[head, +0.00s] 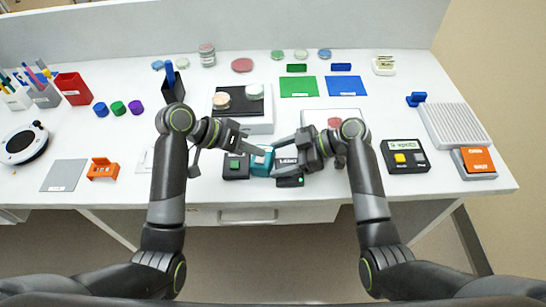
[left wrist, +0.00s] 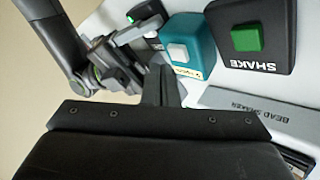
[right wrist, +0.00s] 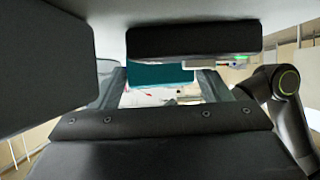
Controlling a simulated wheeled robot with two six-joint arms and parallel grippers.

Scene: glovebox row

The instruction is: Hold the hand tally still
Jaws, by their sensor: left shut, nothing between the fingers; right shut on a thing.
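A teal box with a pale square button, which I take for the hand tally (head: 262,161), stands at the table's front between two black units. It also shows in the left wrist view (left wrist: 188,45) and, partly hidden, in the right wrist view (right wrist: 160,74). My right gripper (head: 274,148) is shut on the teal box from the right, with one finger at each side in the right wrist view. My left gripper (head: 264,152) is shut and empty, its tips close to the box; contact cannot be told. The left wrist view shows its fingers (left wrist: 161,72) beside the box's label.
A black unit with a green button (head: 236,166), marked SHAKE, stands left of the box. A black device with a green light (head: 290,182) stands right of it. The bead shaker (head: 256,126) is behind. A black box with a yellow button (head: 404,157) is farther right.

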